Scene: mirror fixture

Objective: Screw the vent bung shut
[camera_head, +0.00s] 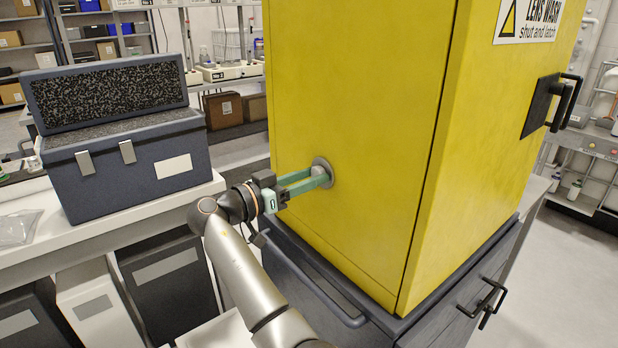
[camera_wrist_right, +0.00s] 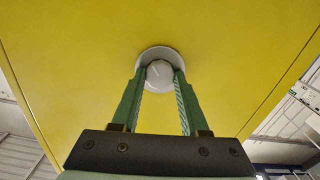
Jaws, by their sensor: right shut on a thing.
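The vent bung (camera_wrist_right: 160,75) is a pale round knob set in a grey round collar (camera_wrist_right: 148,52) on the side of the yellow cabinet (camera_head: 352,120). In the head view the collar (camera_head: 323,165) shows low on the cabinet's left face, and the fingers partly hide the bung. My right gripper (camera_head: 318,176) reaches it with its green fingers. In the right wrist view, the fingertips (camera_wrist_right: 161,76) are on either side of the bung and shut on it. I cannot tell how far the bung is seated. My left gripper is not in view.
A dark blue case (camera_head: 130,160) with an open, foam-lined lid stands on the white bench (camera_head: 110,220) at left. A clear bag (camera_head: 18,228) lies beside it. The cabinet stands on a dark base with black handles (camera_head: 488,300). Open floor lies at right.

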